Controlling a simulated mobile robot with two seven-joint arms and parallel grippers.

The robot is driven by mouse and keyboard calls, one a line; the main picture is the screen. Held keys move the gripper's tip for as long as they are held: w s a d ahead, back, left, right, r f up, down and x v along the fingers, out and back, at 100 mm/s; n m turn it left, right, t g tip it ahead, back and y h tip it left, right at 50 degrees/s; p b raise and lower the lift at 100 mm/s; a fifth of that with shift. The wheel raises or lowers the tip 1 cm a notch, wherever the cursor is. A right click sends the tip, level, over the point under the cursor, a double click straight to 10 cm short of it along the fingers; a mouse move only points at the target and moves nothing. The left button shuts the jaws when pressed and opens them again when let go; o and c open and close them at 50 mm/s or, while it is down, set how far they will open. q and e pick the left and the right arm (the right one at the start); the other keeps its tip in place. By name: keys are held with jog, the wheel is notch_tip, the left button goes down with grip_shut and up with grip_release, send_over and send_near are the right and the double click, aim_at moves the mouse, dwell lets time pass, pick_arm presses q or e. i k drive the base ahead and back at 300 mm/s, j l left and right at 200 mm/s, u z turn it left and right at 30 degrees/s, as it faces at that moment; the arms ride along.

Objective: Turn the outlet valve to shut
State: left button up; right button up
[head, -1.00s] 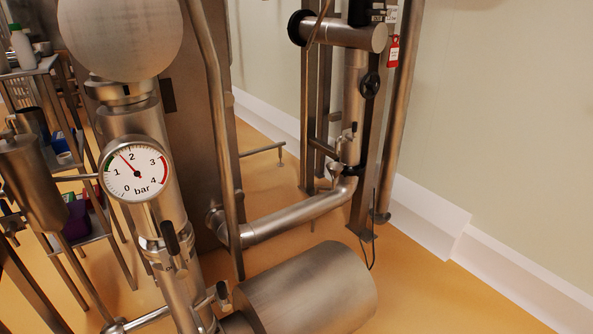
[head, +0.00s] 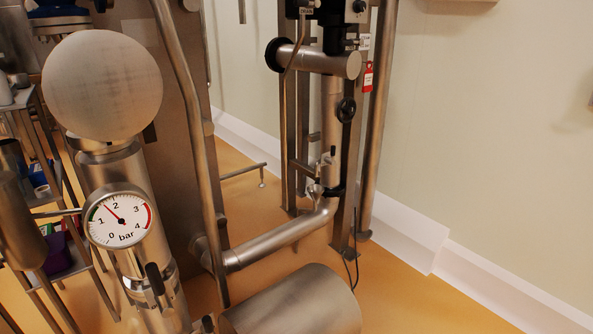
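No label in the head view tells me for sure which part is the outlet valve. A black lever handle (head: 155,279) sits on a clamped fitting low on the steel column under the pressure gauge. A black handwheel (head: 346,110) is on the upright pipe further back, and a small valve with a thin upright handle (head: 332,157) is below it. The pressure gauge (head: 120,217) has its red needle between 1 and 2 bar. Neither of my grippers is in view.
A steel ball-shaped vessel (head: 102,86) tops the column at left. A large steel cylinder (head: 292,303) lies at the bottom. A slanting pipe (head: 276,241) crosses the middle. A red tag (head: 368,76) hangs at the rear frame. Orange floor (head: 430,305) is free at right.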

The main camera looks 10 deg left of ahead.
aim_at(163, 301)
jog(key=u, duration=1.25)
